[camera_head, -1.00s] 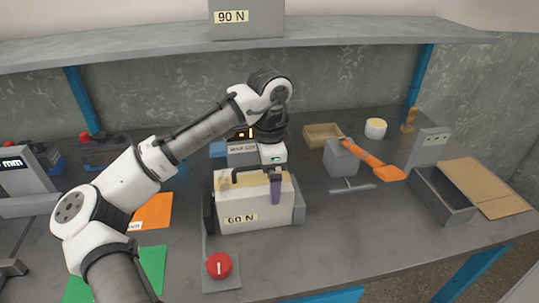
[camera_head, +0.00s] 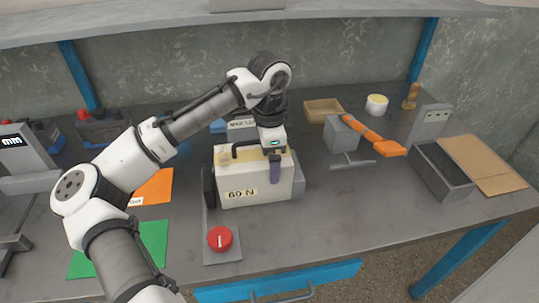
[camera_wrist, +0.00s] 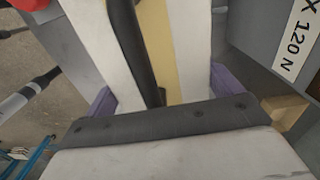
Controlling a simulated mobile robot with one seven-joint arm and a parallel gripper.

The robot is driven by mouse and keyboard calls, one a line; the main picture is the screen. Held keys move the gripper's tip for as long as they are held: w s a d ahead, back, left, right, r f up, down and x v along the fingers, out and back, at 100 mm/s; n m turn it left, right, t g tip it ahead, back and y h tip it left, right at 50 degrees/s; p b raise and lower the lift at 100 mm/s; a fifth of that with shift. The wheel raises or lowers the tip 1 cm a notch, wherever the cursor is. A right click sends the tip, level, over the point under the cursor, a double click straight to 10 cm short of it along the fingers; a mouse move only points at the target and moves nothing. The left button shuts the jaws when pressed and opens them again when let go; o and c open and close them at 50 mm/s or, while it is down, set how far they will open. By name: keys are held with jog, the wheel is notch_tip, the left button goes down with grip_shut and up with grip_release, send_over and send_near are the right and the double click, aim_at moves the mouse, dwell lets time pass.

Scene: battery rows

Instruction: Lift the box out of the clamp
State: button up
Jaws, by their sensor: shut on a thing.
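The box (camera_head: 243,172) is white with a pale yellow band on top, a black handle and a "60 N" label. It stands upright between the clamp's dark left jaw (camera_head: 208,187) and grey right jaw (camera_head: 299,184). The clamp's base carries a red knob (camera_head: 220,239) at the front. My gripper (camera_head: 275,168) points down at the box's right part and is shut on it. In the wrist view, its purple fingers lie on both sides of the box (camera_wrist: 190,45). The far finger and the box's underside are hidden in the head view.
A grey block (camera_head: 342,134) with an orange-handled tool (camera_head: 372,136) is to the right. An open grey bin (camera_head: 443,172) stands farther right. A "MAX 120 N" sign (camera_head: 242,124) is close behind the box. A shelf (camera_head: 330,14) spans the back above.

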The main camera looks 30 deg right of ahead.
jog(key=shift+c, duration=1)
jog(key=shift+r+p, duration=4.9)
jog(key=shift+r, duration=0.15)
jog(key=shift+w, duration=0.1)
